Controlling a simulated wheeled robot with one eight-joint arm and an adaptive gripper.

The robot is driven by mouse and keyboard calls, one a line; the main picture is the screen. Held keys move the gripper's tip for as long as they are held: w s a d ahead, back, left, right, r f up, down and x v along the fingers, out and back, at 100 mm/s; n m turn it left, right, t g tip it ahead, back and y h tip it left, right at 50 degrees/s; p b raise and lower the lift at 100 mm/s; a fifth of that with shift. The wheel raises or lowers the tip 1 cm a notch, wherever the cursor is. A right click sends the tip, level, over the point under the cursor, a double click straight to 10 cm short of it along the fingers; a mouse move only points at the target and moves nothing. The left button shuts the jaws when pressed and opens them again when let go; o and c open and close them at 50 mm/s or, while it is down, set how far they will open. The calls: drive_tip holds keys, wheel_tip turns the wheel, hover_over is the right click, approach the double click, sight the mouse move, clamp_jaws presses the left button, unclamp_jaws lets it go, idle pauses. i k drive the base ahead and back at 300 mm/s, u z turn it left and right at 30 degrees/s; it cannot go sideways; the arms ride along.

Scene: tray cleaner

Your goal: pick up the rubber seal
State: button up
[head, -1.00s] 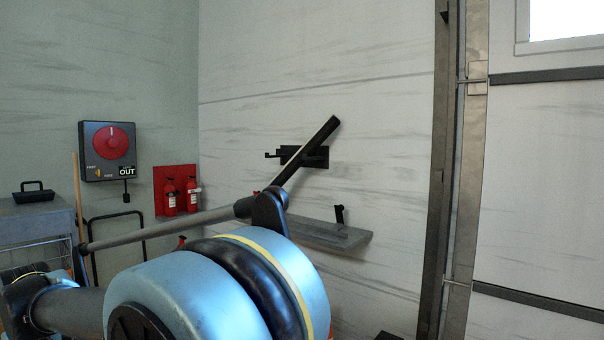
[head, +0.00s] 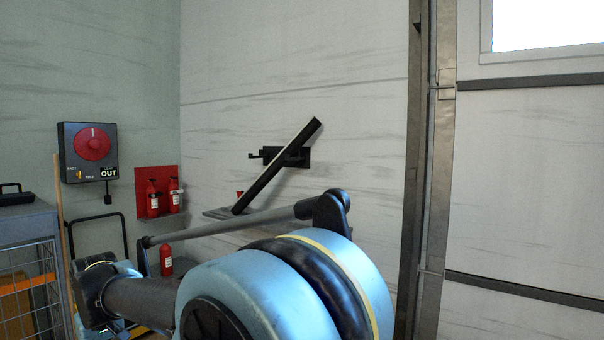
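A long black strip (head: 278,164) rests slantwise at a dark wall bracket (head: 296,157), its upper end to the right. It has a pale edge and may be the rubber seal, but I cannot tell for sure. Its lower end comes down to a grey wall shelf (head: 215,213), which is mostly hidden behind my arm. My blue arm fills the lower middle of the view, nearer than the wall. My gripper is not in view.
Red fire extinguishers (head: 152,198) hang on a red panel at left, with another red extinguisher (head: 166,260) lower down. A red rotary switch box (head: 91,147) is on the wall. A grey cabinet (head: 22,222) stands far left. A metal door post (head: 437,150) rises at right.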

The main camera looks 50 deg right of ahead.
sight(308, 130)
drive_tip(key=z, duration=1.65)
drive_tip(key=i, duration=0.8)
